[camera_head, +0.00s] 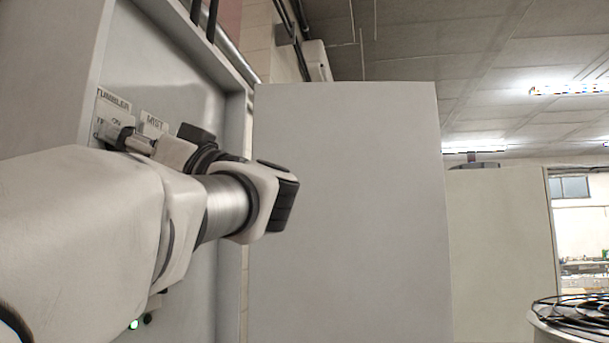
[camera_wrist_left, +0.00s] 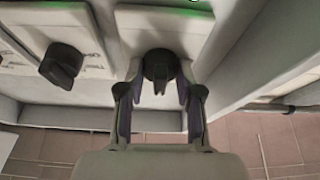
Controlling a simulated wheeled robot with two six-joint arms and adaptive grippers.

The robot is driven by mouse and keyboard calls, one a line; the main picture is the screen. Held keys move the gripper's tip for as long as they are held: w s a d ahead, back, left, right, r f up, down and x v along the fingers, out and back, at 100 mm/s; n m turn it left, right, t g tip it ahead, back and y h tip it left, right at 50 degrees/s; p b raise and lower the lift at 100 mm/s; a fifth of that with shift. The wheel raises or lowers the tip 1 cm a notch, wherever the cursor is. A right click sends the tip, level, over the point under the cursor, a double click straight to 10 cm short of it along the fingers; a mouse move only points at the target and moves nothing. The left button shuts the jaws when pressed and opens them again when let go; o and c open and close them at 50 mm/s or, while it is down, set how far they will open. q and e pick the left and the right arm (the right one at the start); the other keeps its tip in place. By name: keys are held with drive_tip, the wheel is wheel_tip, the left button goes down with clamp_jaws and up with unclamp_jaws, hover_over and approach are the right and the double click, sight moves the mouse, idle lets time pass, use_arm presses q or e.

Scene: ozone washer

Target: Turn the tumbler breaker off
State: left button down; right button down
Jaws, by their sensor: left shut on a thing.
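The tumbler breaker is a black rotary knob (camera_wrist_left: 158,65) on a pale plate in the left wrist view. Its narrow grip part points toward the bottom of that picture. My left gripper (camera_wrist_left: 160,82) has one finger on each side of this knob and is shut on it. In the head view my left gripper (camera_head: 117,135) is at the wall panel, just below the TUMBLER label (camera_head: 113,101). There the gripper largely hides the knob. My right gripper is in neither view.
A second black knob (camera_wrist_left: 62,65) sits beside the held one in the left wrist view. The head view shows a MIST label (camera_head: 154,125) and a lit green lamp (camera_head: 133,324) on the panel. A large grey cabinet (camera_head: 345,210) stands right of my left arm.

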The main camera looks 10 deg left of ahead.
use_arm(q)
drive_tip(key=n+g, duration=0.1)
drive_tip(key=n, duration=0.2)
drive_tip(key=n+g, duration=0.2)
drive_tip(key=n, duration=0.1)
drive_tip(key=shift+h+p, duration=0.3)
drive_tip(key=shift+p, duration=0.05)
drive_tip(key=n+g, duration=0.1)
drive_tip(key=n, duration=0.2)
drive_tip(key=n+g+h+p, duration=0.1)
drive_tip(key=n, duration=0.2)
drive_tip(key=shift+g, duration=0.3)
drive_tip(key=n+h+p, duration=0.1)
drive_tip(key=n, duration=0.2)
drive_tip(key=n+g+h+p, duration=0.1)
drive_tip(key=n, duration=0.2)
drive_tip(key=shift+h, duration=0.3)
drive_tip(key=shift+n+h, duration=0.3)
drive_tip(key=shift+n, duration=0.6)
drive_tip(key=shift+r+n, duration=0.2)
drive_tip(key=shift+n, duration=0.5)
drive_tip(key=c, duration=1.9)
unclamp_jaws()
drive_tip(key=shift+a, duration=0.1)
drive_tip(key=shift+f+n+h, duration=0.1)
drive_tip(key=shift+n+h, duration=0.2)
clamp_jaws()
